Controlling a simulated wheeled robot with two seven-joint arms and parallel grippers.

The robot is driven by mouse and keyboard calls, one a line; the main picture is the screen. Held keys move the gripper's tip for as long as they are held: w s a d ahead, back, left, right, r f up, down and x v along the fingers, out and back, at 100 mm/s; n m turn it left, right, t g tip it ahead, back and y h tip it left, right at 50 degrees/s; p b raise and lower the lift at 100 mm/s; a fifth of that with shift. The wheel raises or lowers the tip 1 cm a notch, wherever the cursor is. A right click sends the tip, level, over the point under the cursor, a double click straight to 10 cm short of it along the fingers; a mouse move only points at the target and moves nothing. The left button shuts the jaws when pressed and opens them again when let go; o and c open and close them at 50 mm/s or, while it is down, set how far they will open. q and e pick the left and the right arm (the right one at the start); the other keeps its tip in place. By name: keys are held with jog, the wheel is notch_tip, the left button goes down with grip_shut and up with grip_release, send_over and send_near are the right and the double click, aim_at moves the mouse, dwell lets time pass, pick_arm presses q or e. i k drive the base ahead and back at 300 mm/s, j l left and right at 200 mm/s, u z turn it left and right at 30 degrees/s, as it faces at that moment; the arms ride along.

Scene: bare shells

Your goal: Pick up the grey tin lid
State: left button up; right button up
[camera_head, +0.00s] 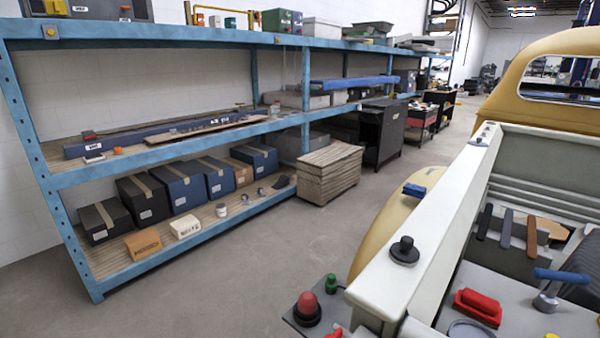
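A flat, round grey piece (470,329) lies at the bottom edge of the view, on the light surface inside the pale truck bed. It looks like a lid, but its lower part is cut off by the frame, so I cannot be sure it is the grey tin lid. Small tins (221,210) stand on the lower shelf at the left; whether any has a loose lid is too small to tell. Neither of my grippers is in view.
A red block-like item (478,307) and a blue-handled tool (558,283) lie near the round piece. The pale bed wall (430,225) carries a black knob (404,250). A blue shelving rack (181,151) stands left. The floor (270,255) between is clear.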

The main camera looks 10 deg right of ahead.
aim_at(479, 142)
jog(key=i+j+u, duration=0.6)
jog(key=i, duration=0.2)
jog(key=i+j+u, duration=0.2)
jog(key=i+u, duration=0.15)
jog(key=i+z, duration=0.75)
jog(key=i, duration=0.15)
jog(key=i+j+z, duration=0.2)
jog(key=i+z, duration=0.2)
jog(key=i+l+z, duration=0.15)
jog(key=i+z, duration=0.55)
jog(key=i, duration=0.15)
jog(key=i+z, duration=0.4)
jog(key=i+j, duration=0.05)
